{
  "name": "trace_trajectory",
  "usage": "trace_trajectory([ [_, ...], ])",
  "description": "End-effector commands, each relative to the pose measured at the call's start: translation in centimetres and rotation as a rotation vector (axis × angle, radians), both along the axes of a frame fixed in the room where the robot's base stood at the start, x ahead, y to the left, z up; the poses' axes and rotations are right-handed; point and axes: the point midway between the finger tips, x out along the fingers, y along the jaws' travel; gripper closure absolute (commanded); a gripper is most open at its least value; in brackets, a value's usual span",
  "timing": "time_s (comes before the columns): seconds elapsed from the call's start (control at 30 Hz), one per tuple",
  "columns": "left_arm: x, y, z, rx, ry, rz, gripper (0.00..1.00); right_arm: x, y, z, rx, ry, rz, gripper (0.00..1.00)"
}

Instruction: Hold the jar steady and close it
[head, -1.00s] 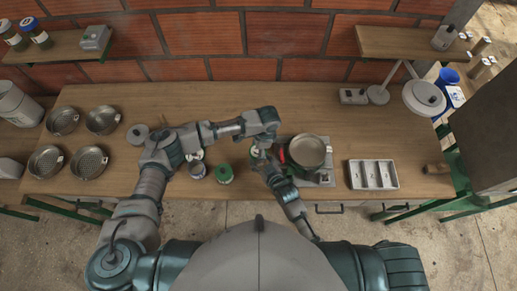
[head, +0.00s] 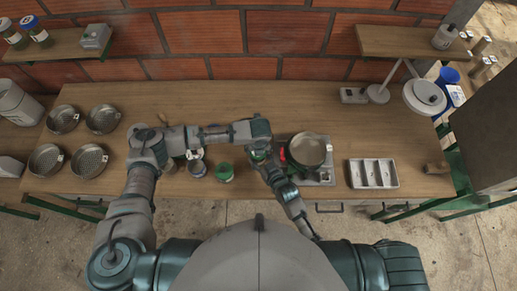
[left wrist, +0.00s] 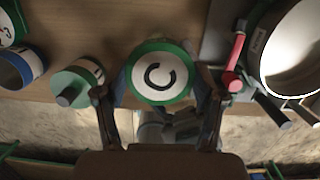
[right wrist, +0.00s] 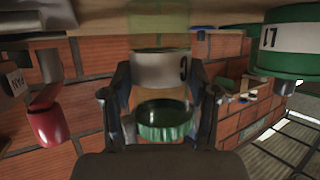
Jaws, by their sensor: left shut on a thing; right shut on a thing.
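The jar (right wrist: 160,72) has a white label with a C and stands between my right gripper's fingers (right wrist: 160,88) in the upside-down right wrist view. My right gripper is shut on it. The green-rimmed lid (left wrist: 160,73), white on top with a black C, sits between the fingers of my left gripper (left wrist: 161,92), which is shut on it. The lid (right wrist: 165,120) also shows at the jar's mouth end in the right wrist view. I cannot tell whether it is fully seated. In the head view my left gripper (head: 260,142) is directly above the jar and mostly hides it.
Another green-lidded jar (head: 224,172) and a blue-and-white tin (head: 197,168) stand left of the grippers. A divided tray (head: 373,173) is further right. The bench's back middle is clear.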

Motion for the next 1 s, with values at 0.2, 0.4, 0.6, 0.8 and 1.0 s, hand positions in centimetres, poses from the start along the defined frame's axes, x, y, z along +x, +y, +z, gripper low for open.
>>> trace_trajectory([
  [0.2,0.29,-0.07,0.19,-0.004,-0.008,-0.573,0.58,-0.4,0.23,-0.51,-0.004,0.013,0.006,1.0],
  [0.4,0.27,-0.19,0.2,-0.005,-0.009,-0.971,0.58,-0.42,0.29,-0.49,-0.003,0.012,0.007,1.0],
  [0.6,0.22,-0.27,0.19,-0.006,-0.01,-1.112,0.58,-0.45,0.34,-0.48,-0.003,0.012,0.008,1.0],
  [0.8,0.2,-0.33,0.21,-0.007,-0.011,-1.116,0.58,-0.47,0.4,-0.47,-0.002,0.013,0.009,1.0],
  [1.0,0.15,-0.29,0.16,-0.006,-0.009,-1.115,0.06,-0.43,0.33,-0.46,-0.002,0.013,0.007,1.0],
])
